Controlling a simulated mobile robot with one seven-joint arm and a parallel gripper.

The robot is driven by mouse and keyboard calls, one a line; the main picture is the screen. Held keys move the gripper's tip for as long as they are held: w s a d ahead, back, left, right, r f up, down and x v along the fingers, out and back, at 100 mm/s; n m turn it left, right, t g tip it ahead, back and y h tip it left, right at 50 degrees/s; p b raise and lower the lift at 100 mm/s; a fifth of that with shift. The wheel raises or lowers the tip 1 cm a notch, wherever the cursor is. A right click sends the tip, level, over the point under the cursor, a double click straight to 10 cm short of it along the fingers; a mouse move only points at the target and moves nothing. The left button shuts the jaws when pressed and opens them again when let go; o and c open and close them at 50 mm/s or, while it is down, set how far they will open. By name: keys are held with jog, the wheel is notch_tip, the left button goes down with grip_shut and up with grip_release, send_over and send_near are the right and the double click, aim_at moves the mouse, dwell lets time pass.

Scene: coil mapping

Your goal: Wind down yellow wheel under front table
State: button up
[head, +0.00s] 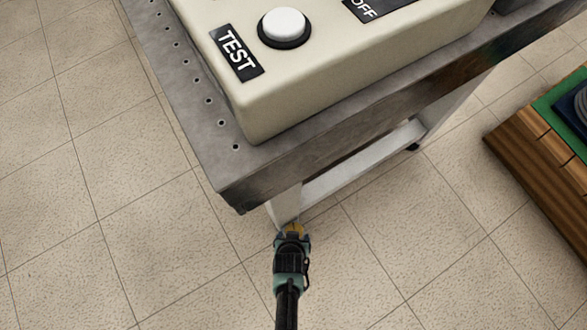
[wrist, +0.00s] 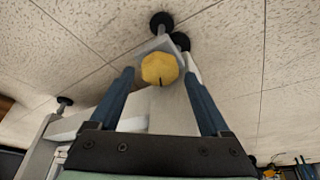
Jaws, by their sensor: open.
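The yellow wheel (wrist: 160,68) is a faceted knob with a dark mark on its rim, at the lower end of a pale table leg (wrist: 172,110). In the wrist view my gripper (wrist: 159,73) is open, one blue finger on each side of the wheel. I cannot tell whether either finger touches it. In the head view my gripper (head: 292,237) is low beside the front table's (head: 232,180) near corner leg. Only a small bit of yellow (head: 294,229) shows there; the rest is hidden by the gripper.
A cream control box (head: 330,85) with a white button (head: 284,26) and a TEST label sits on the metal table, above my gripper. A wooden platform (head: 540,185) with a green top stands at the right. The tiled floor at the left is clear.

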jog(key=p+v, duration=0.5)
jog(key=v, duration=0.5)
jog(key=shift+p, duration=0.4)
jog(key=shift+s+r, duration=0.1)
